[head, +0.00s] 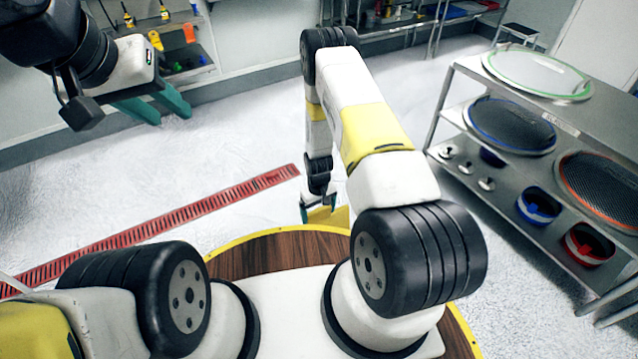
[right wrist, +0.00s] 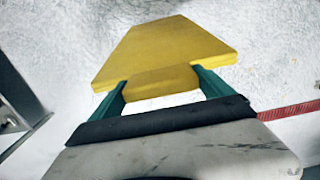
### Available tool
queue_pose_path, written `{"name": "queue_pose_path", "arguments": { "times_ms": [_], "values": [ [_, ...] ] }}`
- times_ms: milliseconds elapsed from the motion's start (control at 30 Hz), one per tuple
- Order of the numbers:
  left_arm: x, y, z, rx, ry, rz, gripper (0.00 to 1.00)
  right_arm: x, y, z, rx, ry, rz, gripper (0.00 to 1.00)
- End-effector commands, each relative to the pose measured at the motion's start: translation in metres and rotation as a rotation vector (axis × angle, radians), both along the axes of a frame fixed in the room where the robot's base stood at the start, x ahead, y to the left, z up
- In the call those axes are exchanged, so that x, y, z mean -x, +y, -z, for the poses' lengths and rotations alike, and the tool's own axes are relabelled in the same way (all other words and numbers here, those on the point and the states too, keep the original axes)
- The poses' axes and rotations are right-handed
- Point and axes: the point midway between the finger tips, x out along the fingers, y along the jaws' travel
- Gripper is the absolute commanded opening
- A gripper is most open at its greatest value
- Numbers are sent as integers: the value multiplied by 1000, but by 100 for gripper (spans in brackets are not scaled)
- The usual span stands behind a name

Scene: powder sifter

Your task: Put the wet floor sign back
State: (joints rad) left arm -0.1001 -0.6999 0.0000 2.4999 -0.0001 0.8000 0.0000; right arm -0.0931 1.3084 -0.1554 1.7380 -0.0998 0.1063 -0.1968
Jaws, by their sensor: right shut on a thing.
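The wet floor sign (right wrist: 165,50) is a plain yellow, tapered panel in the right wrist view. My right gripper (right wrist: 155,80) is shut on its narrow tab, with one teal finger on each side. In the head view a bit of the yellow sign (head: 329,217) shows low beside my right gripper, just beyond my base, partly hidden by my arm. I cannot tell whether it touches the floor. My left gripper (head: 167,116) is raised at the upper left, its teal fingers apart with nothing between them.
A metal rack (head: 520,185) with sieves and red and blue containers stands close on the right. A red floor grate (head: 170,222) crosses the floor at the left. Shelves (head: 190,60) with coloured tools line the back wall. The white floor between is clear.

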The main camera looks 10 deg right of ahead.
Motion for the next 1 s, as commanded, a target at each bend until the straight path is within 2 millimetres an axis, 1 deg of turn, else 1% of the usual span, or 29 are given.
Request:
{"name": "queue_pose_path", "arguments": {
  "times_ms": [33, 133, 433, 567, 833, 1000],
  "values": [
    [0, 0, 0, 0, 0, 0, 36, -7, -8, 1, -1, -2, 4, 18],
    [0, 0, 0, 0, 0, 0, 36, -15, -19, 2, -1, -1, 2, 18],
    [0, 0, 0, 0, 0, 0, 36, -24, -29, 3, -1, 0, 0, 18],
    [0, 0, 0, 0, 0, 0, 36, -30, -37, 4, -1, -2, 1, 18],
    [0, 0, 0, 0, 0, 0, 36, -28, -36, 27, -1, 1, -1, 18],
    [0, 0, 0, 0, 0, 0, 36, -29, -36, 38, -1, 0, -1, 18]
  ]
}}
